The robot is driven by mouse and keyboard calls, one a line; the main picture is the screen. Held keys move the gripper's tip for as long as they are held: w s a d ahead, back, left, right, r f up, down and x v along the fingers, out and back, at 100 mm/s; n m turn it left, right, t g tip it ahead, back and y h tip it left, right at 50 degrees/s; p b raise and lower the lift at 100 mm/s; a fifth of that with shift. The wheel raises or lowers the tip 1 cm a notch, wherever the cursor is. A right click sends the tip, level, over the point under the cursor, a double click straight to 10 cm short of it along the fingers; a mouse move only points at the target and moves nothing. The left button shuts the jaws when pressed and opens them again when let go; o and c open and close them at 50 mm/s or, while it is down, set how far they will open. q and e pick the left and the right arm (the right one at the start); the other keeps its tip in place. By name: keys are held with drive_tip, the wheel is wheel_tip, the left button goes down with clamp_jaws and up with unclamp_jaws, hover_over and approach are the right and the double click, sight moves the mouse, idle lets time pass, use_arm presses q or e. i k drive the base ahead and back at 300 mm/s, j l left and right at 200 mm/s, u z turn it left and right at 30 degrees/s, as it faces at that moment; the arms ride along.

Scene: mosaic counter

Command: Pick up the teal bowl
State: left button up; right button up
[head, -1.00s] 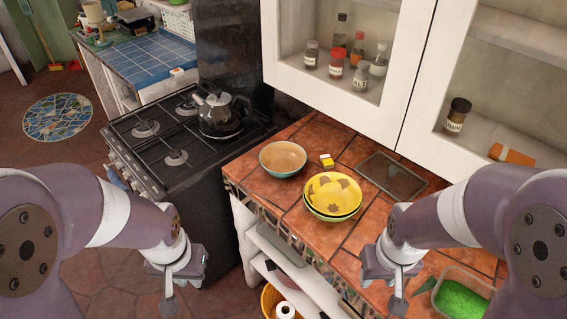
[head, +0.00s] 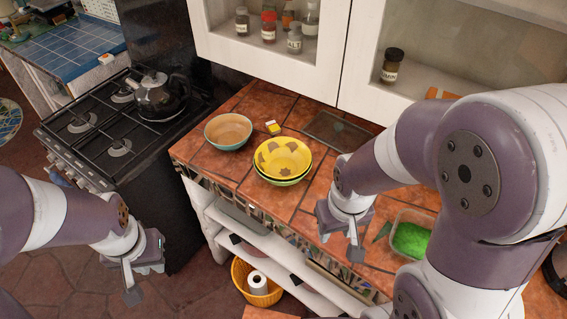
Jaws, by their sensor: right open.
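The teal bowl (head: 228,132), teal outside with a tan inside, stands upright on the tiled counter (head: 212,175), near its left end by the stove. A yellow bowl (head: 284,158) with brown patches sits in a green bowl (head: 288,182), to the right of the teal bowl. My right gripper (head: 354,250) is open and empty near the counter's front, to the right of the bowls and apart from them. My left gripper (head: 132,290) hangs in front of the stove, away from the counter; its finger gap is not clear. Nothing shows in it.
A small yellow box (head: 273,128) lies behind the bowls, beside a dark board (head: 337,131). A green-filled container (head: 410,238) stands right of my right gripper. A kettle (head: 159,97) is on the stove (head: 100,135). Wall cabinets (head: 330,60) overhang the counter's back.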

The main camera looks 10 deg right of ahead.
sight(229, 132)
drive_tip(key=i+j+z, duration=0.2)
drive_tip(key=z, duration=0.25)
drive_tip(key=i+j+z, duration=0.1)
drive_tip(key=j+z, duration=0.15)
drive_tip(key=z, duration=0.2)
drive_tip(key=i+j+z, duration=0.1)
drive_tip(key=j+z, duration=0.2)
drive_tip(key=z, duration=0.15)
